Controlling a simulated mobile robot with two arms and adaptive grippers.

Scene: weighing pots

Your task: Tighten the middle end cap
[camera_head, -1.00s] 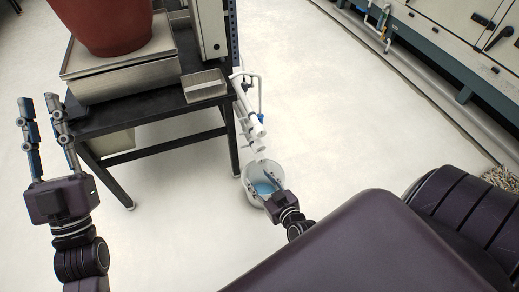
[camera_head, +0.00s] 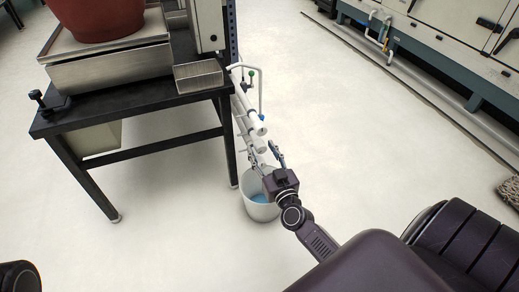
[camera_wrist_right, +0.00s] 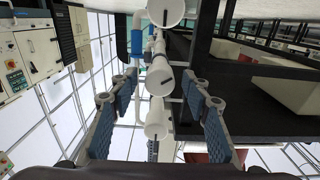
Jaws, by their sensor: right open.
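White pipes (camera_head: 243,105) run beside the black table's right leg, their capped ends toward me. In the right wrist view, three white round ends stand in a column: an upper one (camera_wrist_right: 165,10), the middle end cap (camera_wrist_right: 159,76) and a lower one (camera_wrist_right: 157,121). My right gripper (camera_head: 263,147) is open just in front of the pipe ends, above the bucket. In the wrist view its blue-padded fingers (camera_wrist_right: 158,92) lie to either side of the middle and lower ends, with nothing visibly gripped. Whether a finger touches a cap is unclear. My left gripper is out of view.
A white bucket (camera_head: 259,209) with blue inside stands on the floor under my right gripper. The black table (camera_head: 150,112) carries a metal scale (camera_head: 110,70) with a red pot (camera_head: 100,18). Open floor (camera_head: 370,140) lies to the right.

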